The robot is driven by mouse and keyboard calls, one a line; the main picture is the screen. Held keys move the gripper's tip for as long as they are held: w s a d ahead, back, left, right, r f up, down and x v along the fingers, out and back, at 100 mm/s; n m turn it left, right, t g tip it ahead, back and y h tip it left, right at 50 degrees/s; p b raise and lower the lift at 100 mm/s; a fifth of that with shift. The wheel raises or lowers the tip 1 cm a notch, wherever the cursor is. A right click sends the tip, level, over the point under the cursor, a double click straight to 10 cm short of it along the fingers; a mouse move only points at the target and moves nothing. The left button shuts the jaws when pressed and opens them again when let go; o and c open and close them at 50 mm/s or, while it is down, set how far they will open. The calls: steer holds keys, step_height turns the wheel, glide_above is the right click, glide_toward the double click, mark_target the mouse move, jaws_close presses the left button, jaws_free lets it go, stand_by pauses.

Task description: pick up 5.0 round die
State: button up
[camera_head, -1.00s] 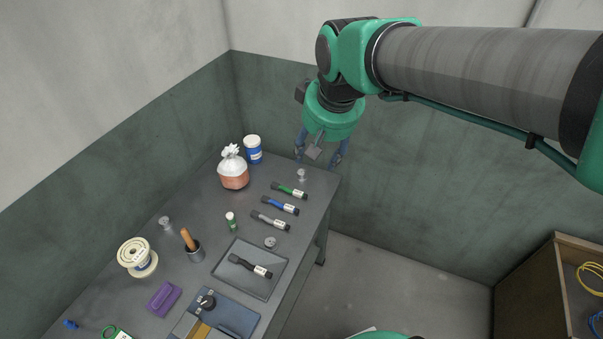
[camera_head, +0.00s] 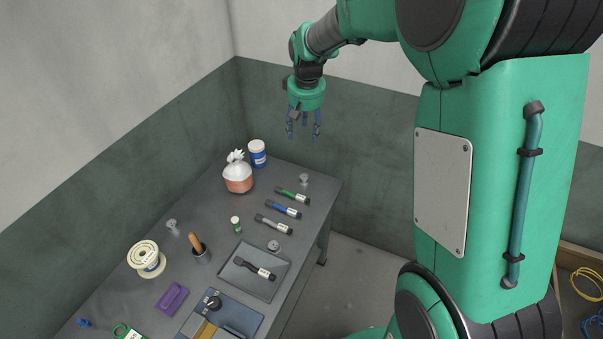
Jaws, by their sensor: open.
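My gripper (camera_head: 304,128) hangs open and empty, fingers pointing down, above the far end of the grey workbench (camera_head: 222,225) and clear of everything on it. I cannot read any size mark, so I cannot tell which thing is the 5.0 round die. Small grey metal pieces are in view: one on a stem (camera_head: 304,180) at the far right of the bench, a flat round one (camera_head: 274,246) at the tray's far edge, and one (camera_head: 173,227) at the left. The far right piece is nearest below my gripper.
Labelled green (camera_head: 291,196), blue (camera_head: 283,209) and grey (camera_head: 273,224) tools lie in a row. A black one (camera_head: 255,269) lies in the dark tray (camera_head: 250,286). A bag (camera_head: 238,178), blue-white jar (camera_head: 257,154) and spool (camera_head: 146,259) stand left. Walls close off the back and left.

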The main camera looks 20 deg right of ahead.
steer(key=w+d+f+g+p, duration=0.1)
steer(key=w+d+f+p, duration=0.15)
steer(key=w+f, duration=0.6)
steer(key=g+p, duration=0.1)
steer(key=p, duration=0.1)
glide_above(304, 177)
step_height(304, 177, down, 13)
steer(key=shift+w+d+f, duration=0.1)
steer(key=shift+w+f, duration=0.15)
steer(key=shift+f, duration=0.05)
step_height(304, 177, down, 9)
steer(key=shift+r+b, duration=0.2)
steer(key=shift+b, duration=0.3)
steer(key=shift+s+f+b, duration=0.15)
steer(key=shift+f+b, duration=0.25)
steer(key=shift+f, duration=2.2)
